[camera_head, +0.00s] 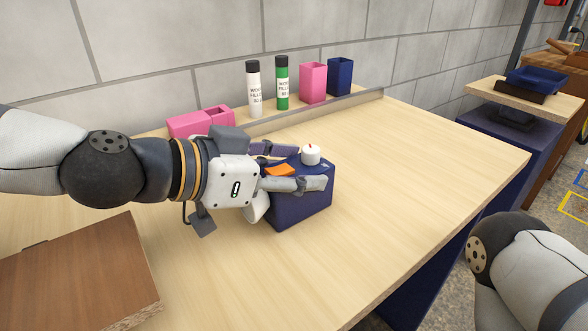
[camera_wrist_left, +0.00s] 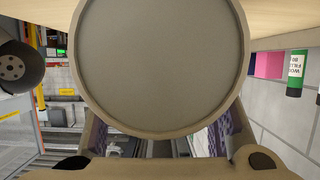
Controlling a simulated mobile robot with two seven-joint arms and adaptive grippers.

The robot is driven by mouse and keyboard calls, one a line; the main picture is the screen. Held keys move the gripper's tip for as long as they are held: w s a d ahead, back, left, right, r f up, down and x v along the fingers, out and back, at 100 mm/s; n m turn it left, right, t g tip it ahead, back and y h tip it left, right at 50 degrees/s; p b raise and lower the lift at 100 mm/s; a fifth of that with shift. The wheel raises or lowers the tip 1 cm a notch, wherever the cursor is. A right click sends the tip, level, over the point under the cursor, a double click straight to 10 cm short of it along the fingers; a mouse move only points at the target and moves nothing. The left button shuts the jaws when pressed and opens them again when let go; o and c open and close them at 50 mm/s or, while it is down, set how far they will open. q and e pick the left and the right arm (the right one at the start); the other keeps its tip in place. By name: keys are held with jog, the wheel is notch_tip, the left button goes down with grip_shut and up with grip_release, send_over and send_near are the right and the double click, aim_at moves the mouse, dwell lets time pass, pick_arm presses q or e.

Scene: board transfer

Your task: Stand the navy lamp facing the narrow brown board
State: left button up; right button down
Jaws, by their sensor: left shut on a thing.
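The navy lamp (camera_head: 304,208) is a boxy body with an orange patch and a white cap with a red tip on top. It stands upright at the table's middle; I see no clear gap below it. My left gripper (camera_head: 298,168) is shut on it from the left, one finger along each side. In the left wrist view the lamp's round grey face (camera_wrist_left: 160,65) with a tan rim fills the middle, towards my wrist. A brown board (camera_head: 80,272) lies at the front left, partly cut off. My right gripper is out of view.
Pink blocks (camera_head: 188,125), white (camera_head: 254,90) and green (camera_head: 282,84) bottles, and pink (camera_head: 313,84) and navy (camera_head: 340,77) holders stand along the back. A side stand holds a blue tray (camera_head: 540,80) and a dark brown piece (camera_head: 519,92). The table (camera_head: 420,170) is clear right of the lamp.

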pick_arm(q)
jog(key=o, duration=1.4)
jog(key=shift+o, duration=0.2)
jog(key=shift+r, duration=0.1)
jog(key=p+v, duration=0.3)
jog(key=v, duration=0.9)
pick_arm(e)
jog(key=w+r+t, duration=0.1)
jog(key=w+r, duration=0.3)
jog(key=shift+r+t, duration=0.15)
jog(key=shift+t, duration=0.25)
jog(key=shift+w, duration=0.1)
